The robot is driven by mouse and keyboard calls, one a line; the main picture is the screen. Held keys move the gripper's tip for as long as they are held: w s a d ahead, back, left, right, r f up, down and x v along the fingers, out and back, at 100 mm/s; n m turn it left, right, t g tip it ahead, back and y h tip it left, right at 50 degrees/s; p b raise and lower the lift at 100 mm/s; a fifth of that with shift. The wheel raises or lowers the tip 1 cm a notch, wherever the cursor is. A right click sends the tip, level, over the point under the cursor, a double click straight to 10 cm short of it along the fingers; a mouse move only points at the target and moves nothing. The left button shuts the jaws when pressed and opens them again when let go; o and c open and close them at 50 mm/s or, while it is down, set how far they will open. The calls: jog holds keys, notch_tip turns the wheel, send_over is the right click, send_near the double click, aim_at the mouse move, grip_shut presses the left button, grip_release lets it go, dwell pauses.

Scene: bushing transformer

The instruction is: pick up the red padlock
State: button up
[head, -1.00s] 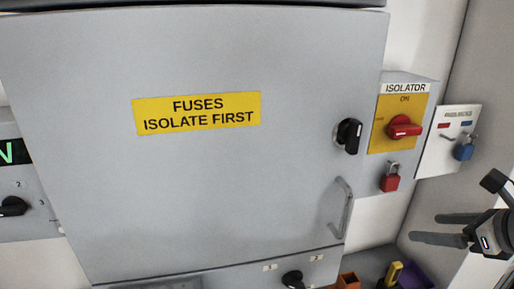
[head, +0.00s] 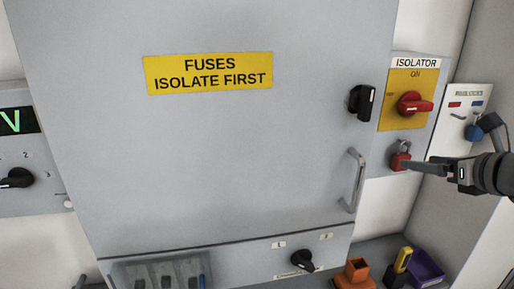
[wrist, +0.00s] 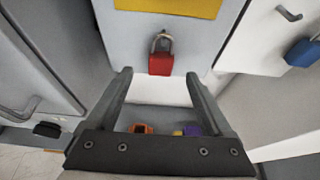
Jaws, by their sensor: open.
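The red padlock (head: 400,162) hangs by its metal shackle on the grey isolator box, below the red isolator switch (head: 413,104). In the wrist view the red padlock (wrist: 160,64) is upright, centred just beyond and between the fingertips. My gripper (head: 412,165) comes in from the right in the head view, its fingertips at or very near the padlock's right edge. My gripper (wrist: 158,80) is open in the wrist view, with nothing between its fingers. Whether a finger touches the padlock cannot be told.
A blue padlock (head: 473,132) hangs on the white board to the right, close behind my wrist. The large grey fuse cabinet (head: 220,160) with its handle (head: 356,180) is to the left. Below are an orange holder (head: 356,272), a yellow-and-black tool (head: 402,262) and a purple bin (head: 428,268).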

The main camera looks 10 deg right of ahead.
aim_at(406, 157)
jog(key=shift+r+b+x, duration=0.15)
jog(key=shift+b+x, duration=0.25)
jog(key=shift+x, duration=1.15)
jog(key=shift+r+b+x, duration=0.15)
jog(key=shift+b+x, duration=0.2)
jog(key=shift+x, duration=1.15)
jog(key=shift+r, duration=0.1)
grip_shut()
